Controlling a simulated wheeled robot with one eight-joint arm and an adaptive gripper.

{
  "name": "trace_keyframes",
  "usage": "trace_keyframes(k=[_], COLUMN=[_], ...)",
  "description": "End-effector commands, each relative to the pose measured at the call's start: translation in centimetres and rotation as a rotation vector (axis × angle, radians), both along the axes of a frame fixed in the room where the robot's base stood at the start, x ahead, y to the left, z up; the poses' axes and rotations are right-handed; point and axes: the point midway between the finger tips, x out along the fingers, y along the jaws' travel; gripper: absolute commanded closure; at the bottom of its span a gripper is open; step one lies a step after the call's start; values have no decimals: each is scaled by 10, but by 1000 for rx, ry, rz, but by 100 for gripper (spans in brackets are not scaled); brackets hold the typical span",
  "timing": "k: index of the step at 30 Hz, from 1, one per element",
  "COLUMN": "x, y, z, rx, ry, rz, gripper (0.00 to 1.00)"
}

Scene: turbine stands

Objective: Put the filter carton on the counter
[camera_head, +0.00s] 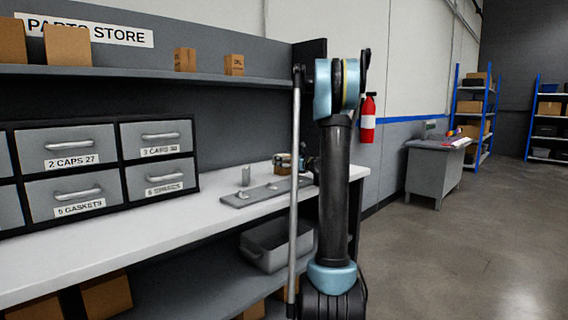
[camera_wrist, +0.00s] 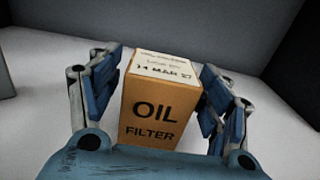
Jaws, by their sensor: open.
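The filter carton (camera_wrist: 155,108), a tan box marked OIL FILTER with a dated white label on top, stands upright on a white surface in the wrist view. My gripper (camera_wrist: 160,90) is open, with one blue finger on each side of the carton. No firm grip on it shows. The white counter (camera_head: 130,238) runs along the left of the head view. My arm stands in front of the counter's far end and partly hides my gripper there. A small brownish object (camera_head: 282,163) shows beside it, too small to identify surely.
Labelled drawers (camera_head: 72,160) stand at the back of the counter. A grey plate (camera_head: 262,192) with small metal parts lies near its far end. A shelf (camera_head: 140,72) with several cartons hangs above. A grey bin (camera_head: 275,246) sits below. The floor at right is open.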

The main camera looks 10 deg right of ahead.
Motion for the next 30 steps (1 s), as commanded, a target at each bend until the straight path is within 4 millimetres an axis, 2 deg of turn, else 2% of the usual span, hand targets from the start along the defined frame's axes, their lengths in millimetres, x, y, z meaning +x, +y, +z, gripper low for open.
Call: trace_keyframes(k=[5, 18, 24, 30], x=[-14, -79, -94, -98], y=[-12, -60, -70, -72], z=[0, 0, 0, 0], rx=[0, 0, 0, 0], ry=[0, 0, 0, 0], rz=[-3, -5, -3, -2], gripper=[29, 29, 29, 29])
